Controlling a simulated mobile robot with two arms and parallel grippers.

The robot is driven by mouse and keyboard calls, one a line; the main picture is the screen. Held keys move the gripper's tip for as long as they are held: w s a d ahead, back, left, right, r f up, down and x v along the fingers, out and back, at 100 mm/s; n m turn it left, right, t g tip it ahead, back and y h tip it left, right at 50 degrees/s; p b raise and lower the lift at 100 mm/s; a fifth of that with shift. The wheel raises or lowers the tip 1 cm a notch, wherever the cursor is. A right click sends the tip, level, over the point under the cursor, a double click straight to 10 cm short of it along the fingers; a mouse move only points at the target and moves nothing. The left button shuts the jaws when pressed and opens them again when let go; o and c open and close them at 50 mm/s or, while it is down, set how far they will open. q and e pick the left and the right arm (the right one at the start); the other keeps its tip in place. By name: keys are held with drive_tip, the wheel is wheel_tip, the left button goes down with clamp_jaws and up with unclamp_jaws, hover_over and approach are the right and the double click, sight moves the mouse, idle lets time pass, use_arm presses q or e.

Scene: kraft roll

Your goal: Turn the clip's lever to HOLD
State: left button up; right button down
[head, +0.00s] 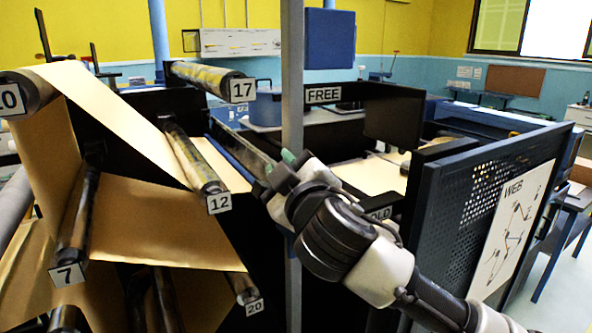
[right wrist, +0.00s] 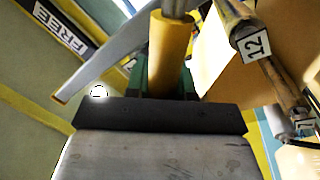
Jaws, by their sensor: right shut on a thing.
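My right gripper (head: 280,170) reaches in from the lower right in the head view, in front of a grey upright post. In the right wrist view its green-padded fingers (right wrist: 168,82) are shut on a yellow cylindrical grip (right wrist: 170,52), apparently the lever's handle. A flat grey bar (right wrist: 115,58) runs past the grip toward the lower left there. The FREE label (head: 323,93) is above the gripper, and it also shows in the right wrist view (right wrist: 60,24). The HOLD label (head: 380,213) is partly hidden by my right arm. The clip itself is mostly hidden. My left gripper is not in view.
Kraft web (head: 150,220) runs over several rollers at left, tagged 12 (head: 219,203), 17 (head: 242,90), 7 (head: 67,274) and others. A perforated panel with a WEB diagram (head: 505,225) stands at right, close to my right arm.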

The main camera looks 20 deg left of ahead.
use_arm(q)
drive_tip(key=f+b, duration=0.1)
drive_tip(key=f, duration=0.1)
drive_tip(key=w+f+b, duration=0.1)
drive_tip(key=b, duration=0.1)
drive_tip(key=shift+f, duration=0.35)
use_arm(e)
drive_tip(key=f+n, duration=0.1)
drive_tip(key=n, duration=0.1)
drive_tip(key=s+a+f+n, duration=0.1)
drive_tip(key=f+n, duration=0.1)
drive_tip(key=s+f+n+y, duration=0.1)
drive_tip(key=shift+s+a+f+n+g, duration=0.2)
drive_tip(key=shift+a+f+n+g, duration=0.1)
drive_tip(key=shift+a+n, duration=0.1)
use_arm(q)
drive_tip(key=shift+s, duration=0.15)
use_arm(e)
drive_tip(key=shift+f, duration=0.1)
drive_tip(key=c, duration=1)
unclamp_jaws()
drive_tip(key=shift+o, duration=0.2)
